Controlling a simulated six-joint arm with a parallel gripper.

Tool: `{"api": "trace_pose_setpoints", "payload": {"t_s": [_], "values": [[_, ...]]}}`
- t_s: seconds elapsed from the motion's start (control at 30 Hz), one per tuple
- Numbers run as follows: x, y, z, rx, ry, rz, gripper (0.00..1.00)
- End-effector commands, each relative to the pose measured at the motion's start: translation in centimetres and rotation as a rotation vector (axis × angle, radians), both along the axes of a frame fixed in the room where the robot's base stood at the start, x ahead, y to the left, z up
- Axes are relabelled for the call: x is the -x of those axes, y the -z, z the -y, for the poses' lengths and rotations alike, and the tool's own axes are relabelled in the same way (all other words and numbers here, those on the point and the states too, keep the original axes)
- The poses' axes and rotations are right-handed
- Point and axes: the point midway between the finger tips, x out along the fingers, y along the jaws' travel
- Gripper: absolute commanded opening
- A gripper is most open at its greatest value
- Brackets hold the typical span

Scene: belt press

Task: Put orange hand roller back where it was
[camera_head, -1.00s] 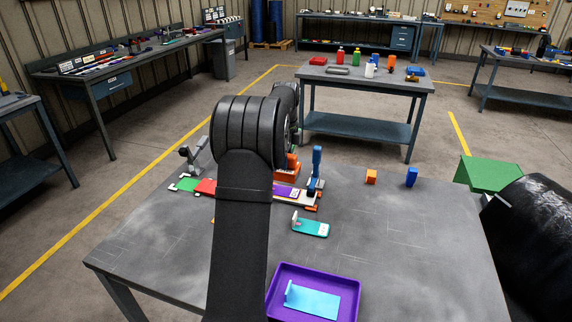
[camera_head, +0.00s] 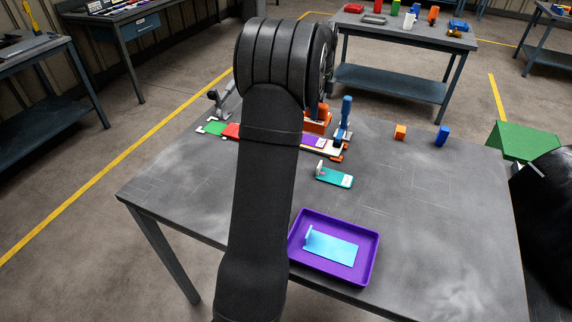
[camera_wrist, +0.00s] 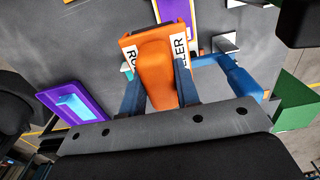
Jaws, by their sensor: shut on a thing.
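The orange hand roller (camera_wrist: 154,78) is between the two blue fingers of my gripper (camera_wrist: 160,82), which is shut on it. Around its far end in the wrist view is an orange piece with white labels (camera_wrist: 181,50), partly covered so that only parts of the word "ROLLER" show. I cannot tell whether the roller touches this piece. In the head view, orange parts (camera_head: 318,119) show just right of my arm, by the belt press. My arm hides the gripper there.
The press strip has green (camera_head: 215,128), red and purple (camera_head: 312,139) sections. A blue upright handle (camera_head: 346,112) stands close at its right end. A teal block (camera_head: 334,177), purple tray (camera_head: 294,258) with a light-blue piece, orange cube (camera_head: 400,132) and blue block (camera_head: 442,135) share the table.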

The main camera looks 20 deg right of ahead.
Motion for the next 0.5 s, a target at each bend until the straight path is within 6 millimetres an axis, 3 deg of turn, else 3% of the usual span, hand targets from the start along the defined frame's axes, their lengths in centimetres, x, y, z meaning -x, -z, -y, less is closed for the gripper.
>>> {"api": "trace_pose_setpoints", "payload": {"t_s": [0.2,0.5], "values": [[5.9,-1.4,-2.4,0.001,0.001,0.001,0.11],[13.2,-1.5,-6.1,0.001,0.001,0.001,0.11]]}}
